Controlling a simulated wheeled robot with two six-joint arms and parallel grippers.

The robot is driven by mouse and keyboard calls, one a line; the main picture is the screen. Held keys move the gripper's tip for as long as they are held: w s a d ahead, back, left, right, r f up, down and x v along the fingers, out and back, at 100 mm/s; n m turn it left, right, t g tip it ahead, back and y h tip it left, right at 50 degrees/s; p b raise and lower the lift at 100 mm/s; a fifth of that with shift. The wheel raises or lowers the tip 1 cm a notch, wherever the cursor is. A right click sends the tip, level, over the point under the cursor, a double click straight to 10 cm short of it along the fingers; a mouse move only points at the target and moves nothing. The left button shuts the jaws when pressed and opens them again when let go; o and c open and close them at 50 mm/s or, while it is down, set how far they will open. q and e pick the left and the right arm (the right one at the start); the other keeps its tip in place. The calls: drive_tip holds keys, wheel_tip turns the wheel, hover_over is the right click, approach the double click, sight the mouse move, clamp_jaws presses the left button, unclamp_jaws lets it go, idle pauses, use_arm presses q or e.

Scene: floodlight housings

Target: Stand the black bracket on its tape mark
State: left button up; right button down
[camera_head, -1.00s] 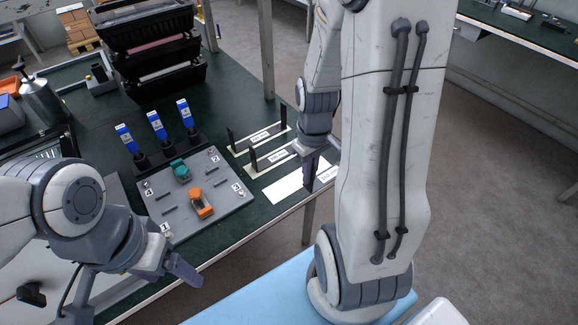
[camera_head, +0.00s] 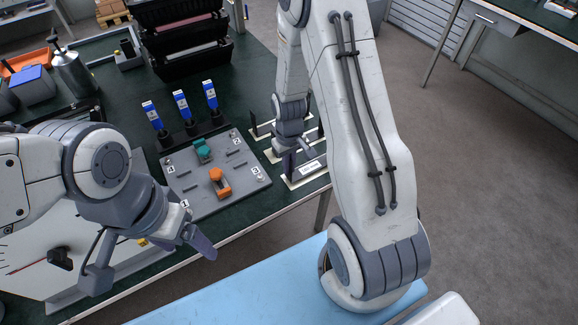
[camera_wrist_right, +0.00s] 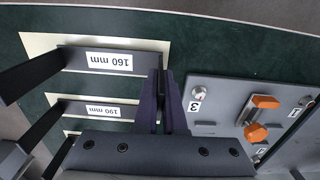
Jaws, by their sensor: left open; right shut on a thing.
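The black bracket (camera_wrist_right: 75,58), a base strip labelled 160 mm with uprights at its ends, is in my right gripper (camera_wrist_right: 164,105). The fingers are shut on its right-hand upright in the right wrist view. Its base lies over the cream tape mark (camera_wrist_right: 40,42), with a margin showing along the top; I cannot tell whether it touches. In the head view the bracket (camera_head: 308,171) is partly hidden by my right gripper (camera_head: 291,163). My left gripper (camera_head: 196,240) is open and empty in front of the table's near edge.
A second bracket, labelled 190 mm (camera_wrist_right: 100,110), stands on its own mark beside it, with another mark beyond. A grey plate (camera_head: 235,190) with an orange part (camera_head: 218,180) and a teal part (camera_head: 203,151) lies to the left. Several blue-topped pieces stand behind it.

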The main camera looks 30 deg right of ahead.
drive_tip(key=shift+f, duration=0.4)
drive_tip(key=shift+f, duration=0.15)
drive_tip(key=c, duration=1)
unclamp_jaws()
